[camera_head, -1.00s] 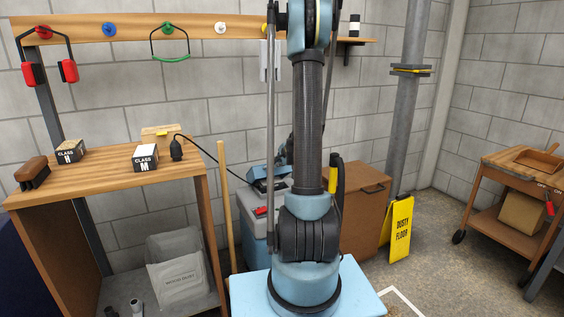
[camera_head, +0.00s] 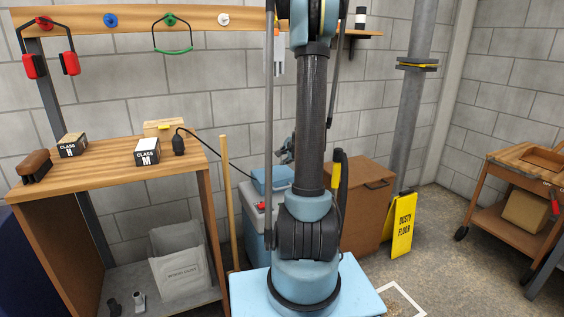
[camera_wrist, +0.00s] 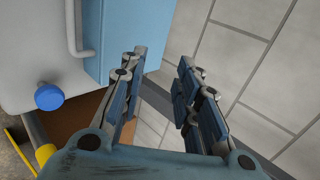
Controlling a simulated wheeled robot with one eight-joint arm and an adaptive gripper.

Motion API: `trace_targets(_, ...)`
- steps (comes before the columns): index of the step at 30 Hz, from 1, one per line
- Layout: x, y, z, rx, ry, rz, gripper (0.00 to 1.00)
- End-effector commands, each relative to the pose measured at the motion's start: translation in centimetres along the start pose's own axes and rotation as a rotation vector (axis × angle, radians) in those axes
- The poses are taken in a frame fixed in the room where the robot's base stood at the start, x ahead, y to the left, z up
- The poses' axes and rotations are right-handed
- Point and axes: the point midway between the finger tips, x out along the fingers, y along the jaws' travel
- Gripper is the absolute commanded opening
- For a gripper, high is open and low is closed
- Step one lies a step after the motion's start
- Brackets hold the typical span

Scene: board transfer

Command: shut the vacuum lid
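The vacuum (camera_head: 254,228) is a grey and blue box on the floor behind my arm. Its light blue lid (camera_head: 271,181) sits at the top, partly hidden by my arm; the head view does not clearly show its angle. In the wrist view a blue panel that looks like the lid (camera_wrist: 122,32) is at the top, against a pale grey surface. My gripper (camera_wrist: 160,74) is open and empty, with its left finger at the lower edge of that panel; contact is unclear. In the head view my gripper (camera_head: 287,150) is mostly hidden behind my arm, above the lid.
A brown cabinet (camera_head: 366,205) is just right of the vacuum. A yellow floor sign (camera_head: 401,225) and wooden cart (camera_head: 500,165) are farther right.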

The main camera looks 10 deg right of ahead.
Motion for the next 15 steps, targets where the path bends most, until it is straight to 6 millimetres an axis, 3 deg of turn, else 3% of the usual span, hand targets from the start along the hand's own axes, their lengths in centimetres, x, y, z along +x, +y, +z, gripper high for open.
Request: trace_targets(15,-5.7,0.1,0.0,0.002,0.000,0.003,0.30)
